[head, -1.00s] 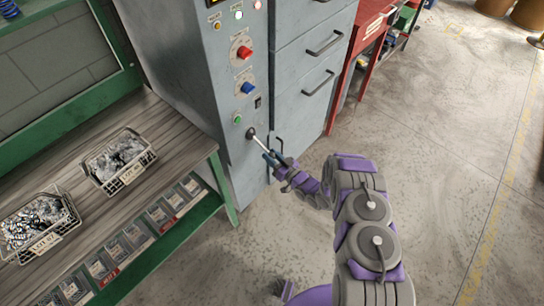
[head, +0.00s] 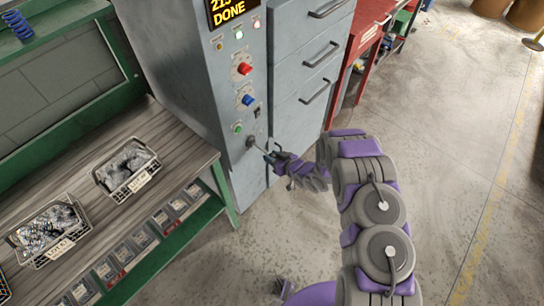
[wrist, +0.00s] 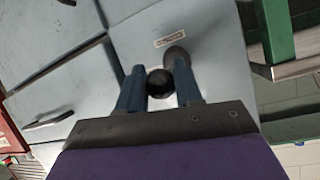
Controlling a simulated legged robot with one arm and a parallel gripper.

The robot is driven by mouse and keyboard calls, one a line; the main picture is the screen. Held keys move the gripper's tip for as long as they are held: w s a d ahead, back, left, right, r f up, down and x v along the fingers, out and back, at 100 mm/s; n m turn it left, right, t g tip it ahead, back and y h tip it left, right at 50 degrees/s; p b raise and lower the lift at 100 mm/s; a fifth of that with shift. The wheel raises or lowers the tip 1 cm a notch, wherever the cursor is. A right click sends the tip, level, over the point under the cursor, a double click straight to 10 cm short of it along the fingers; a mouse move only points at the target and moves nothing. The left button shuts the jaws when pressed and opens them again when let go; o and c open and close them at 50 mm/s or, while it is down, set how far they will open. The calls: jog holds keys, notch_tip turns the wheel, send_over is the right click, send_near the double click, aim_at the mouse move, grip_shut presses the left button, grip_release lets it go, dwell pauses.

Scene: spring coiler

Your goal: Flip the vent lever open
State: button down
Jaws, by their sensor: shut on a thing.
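The vent lever's round grey base (head: 250,141) sits low on the front of the grey cabinet, below the green button. Its short rod points out and down to the right toward my gripper (head: 269,156). In the wrist view, the lever's black ball knob (wrist: 160,84) is between the two blue fingers of my gripper (wrist: 158,70), which are shut on it. The round base (wrist: 177,56) shows behind the knob, and the rod is mostly hidden there.
The grey cabinet (head: 185,75) carries a red knob (head: 244,68), a blue knob (head: 248,100) and a lit display (head: 230,10) reading "DONE". Drawers (head: 310,60) with handles are to its right. A bench (head: 90,165) with wire baskets is at left. Floor is free at right.

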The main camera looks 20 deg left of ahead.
aim_at(271, 154)
jog(key=r+h+p, duration=0.1)
jog(key=r+g+h+p, duration=0.1)
jog(key=r+p, duration=0.1)
jog(key=shift+w+a+r, duration=0.15)
jog(key=shift+a+r, duration=0.05)
jog(key=shift+w+a+r+p, duration=0.15)
jog(key=shift+a+r+p, duration=0.1)
jog(key=shift+r+p, duration=0.3)
jog(key=shift+f, duration=0.1)
jog(key=c, duration=0.8)
grip_release()
jog(key=shift+f, duration=0.1)
jog(key=p+v, duration=0.1)
jog(key=v, duration=1.6)
jog(key=shift+r+p, duration=0.25)
jog(key=shift+p, duration=0.15)
